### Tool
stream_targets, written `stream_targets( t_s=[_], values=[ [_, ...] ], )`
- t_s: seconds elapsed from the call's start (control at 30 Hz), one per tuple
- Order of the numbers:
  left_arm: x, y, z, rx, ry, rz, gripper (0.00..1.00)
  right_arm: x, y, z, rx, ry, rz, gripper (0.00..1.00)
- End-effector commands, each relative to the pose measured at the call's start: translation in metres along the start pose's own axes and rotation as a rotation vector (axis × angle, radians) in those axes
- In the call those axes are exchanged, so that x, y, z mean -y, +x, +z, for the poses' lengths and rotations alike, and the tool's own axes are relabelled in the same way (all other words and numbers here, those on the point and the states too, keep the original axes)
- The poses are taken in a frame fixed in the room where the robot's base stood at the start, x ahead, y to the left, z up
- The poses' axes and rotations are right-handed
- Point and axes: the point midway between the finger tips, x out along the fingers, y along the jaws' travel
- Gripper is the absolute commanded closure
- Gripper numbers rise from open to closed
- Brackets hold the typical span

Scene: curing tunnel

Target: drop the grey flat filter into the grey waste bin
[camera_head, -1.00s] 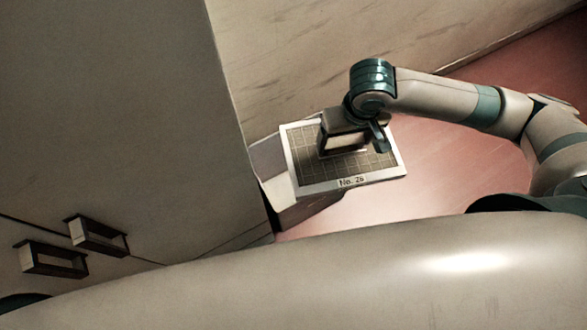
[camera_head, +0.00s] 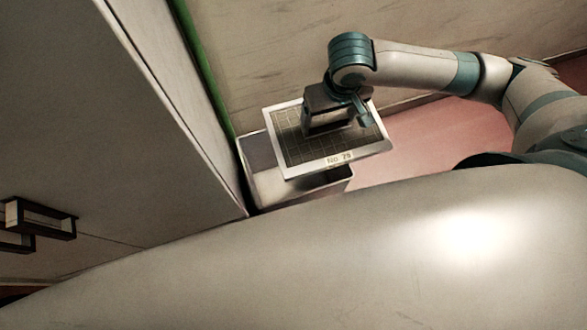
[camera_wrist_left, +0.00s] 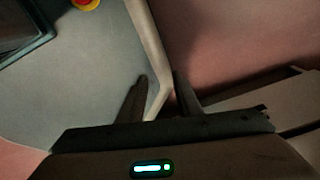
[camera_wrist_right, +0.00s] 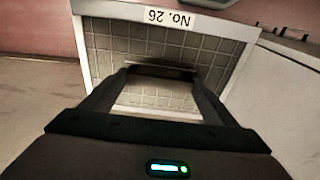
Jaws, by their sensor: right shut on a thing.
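The grey flat filter (camera_head: 290,150) is a square with a pale frame, a gridded face and a "No. 26" label. In the head view my right gripper (camera_head: 340,113) is shut on it from above and holds it over the grey waste bin (camera_head: 300,189). The filter hides much of the bin's opening; the bin's left part shows. In the right wrist view, the filter (camera_wrist_right: 105,60) lies across my fingers (camera_wrist_right: 160,75). My left gripper shows only in the left wrist view (camera_wrist_left: 160,85), its fingers apart and nothing between them.
A large grey cabinet (camera_head: 110,120) with dark handles (camera_head: 42,217) stands close on the bin's left. A pale wall (camera_head: 300,50) rises behind the bin. Reddish floor (camera_head: 430,145) is open to the right.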

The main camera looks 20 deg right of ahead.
Motion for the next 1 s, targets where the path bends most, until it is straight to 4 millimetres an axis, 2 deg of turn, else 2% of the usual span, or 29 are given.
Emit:
stream_targets(
  t_s=[0.07, 0.13, 0.27, 0.37, 0.47, 0.57, 0.67, 0.83, 1.0],
  values=[
    [0.002, 0.000, 0.000, 0.000, 0.000, -0.002, 0.69, 0.000, 0.000, 0.000, -0.001, 0.000, 0.000, 0.63],
    [0.004, 0.000, 0.000, 0.000, -0.001, -0.004, 0.65, 0.000, 0.000, 0.000, -0.001, 0.000, 0.000, 0.63],
    [0.003, 0.002, -0.003, -0.007, -0.001, -0.003, 0.65, 0.002, 0.004, -0.002, 0.000, 0.002, 0.000, 0.63],
    [0.001, 0.004, -0.011, -0.025, 0.000, -0.001, 0.65, 0.006, 0.015, -0.008, 0.000, 0.006, 0.000, 0.63],
    [-0.002, 0.009, -0.025, -0.058, 0.001, 0.002, 0.65, 0.012, 0.036, -0.017, 0.003, 0.012, 0.000, 0.63],
    [-0.006, 0.014, -0.046, -0.106, 0.002, 0.007, 0.65, 0.020, 0.066, -0.030, 0.004, 0.020, 0.001, 0.63],
    [-0.011, 0.018, -0.072, -0.168, 0.002, 0.012, 0.65, 0.028, 0.105, -0.045, 0.006, 0.029, 0.003, 0.63],
    [-0.020, 0.021, -0.124, -0.291, 0.003, 0.022, 0.65, 0.037, 0.185, -0.064, 0.008, 0.040, 0.004, 0.63],
    [-0.029, 0.017, -0.171, -0.406, 0.002, 0.032, 0.65, 0.040, 0.261, -0.068, 0.007, 0.039, 0.005, 0.63]
  ],
)
